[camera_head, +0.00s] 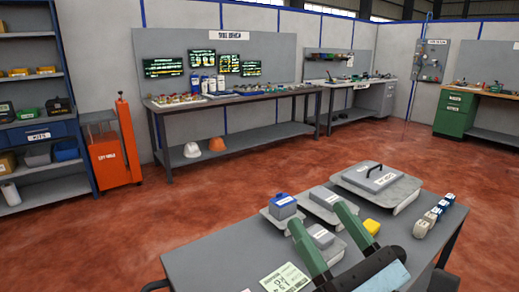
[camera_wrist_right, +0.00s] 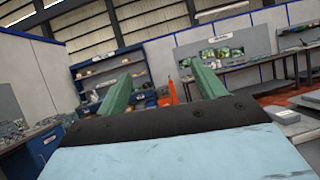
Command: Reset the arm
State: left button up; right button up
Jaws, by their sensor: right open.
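My right gripper (camera_head: 318,216) reaches in from the bottom right of the head view, over the front table (camera_head: 215,262). Its two green fingers are spread apart with nothing held between them. In the right wrist view the same fingers (camera_wrist_right: 160,70) point away into the room, open and empty. The right wrist and fingers hide part of the tabletop and a grey block (camera_head: 321,236) partly. My left gripper does not show in either view.
On the table are a blue-topped box (camera_head: 283,201), a grey box (camera_head: 325,196), a yellow piece (camera_head: 371,226), a lidded tray (camera_head: 405,190), several small containers (camera_head: 433,215) and a printed card (camera_head: 286,279). Open red floor (camera_head: 220,205) lies behind. Benches line the walls.

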jog(key=w+d+f+m+g+h, duration=0.1)
jog(key=w+d+f+m+h, duration=0.15)
jog(key=f+m+h, duration=0.4)
jog(key=w+d+f+m+h, duration=0.1)
jog(key=d+f+m+h, duration=0.2)
jog(key=m, duration=0.6)
jog(key=s+d+f+m+g+h, duration=0.2)
jog(key=s+d+f+m+g, duration=0.15)
jog(key=f+m, duration=0.35)
jog(key=s+d+f+m+g+h, duration=0.2)
jog(key=d+f+m+g, duration=0.1)
jog(key=f+m+g, duration=0.3)
jog(key=s+d+f+m+g+y, duration=0.1)
jog(key=s+f+m+g+y, duration=0.1)
jog(key=s+f+m+g, duration=0.7)
jog(key=s+d+f+m+t, duration=0.1)
jog(key=s+f, duration=0.3)
jog(key=f, duration=1.1)
jog(key=s+f, duration=0.4)
jog(key=f, duration=1.1)
jog(key=s+d+f, duration=0.4)
jog(key=s+f, duration=0.9)
jog(key=s, duration=0.2)
jog(key=shift+d+g, duration=0.15)
jog(key=shift+g, duration=0.3)
jog(key=shift+h, duration=0.25)
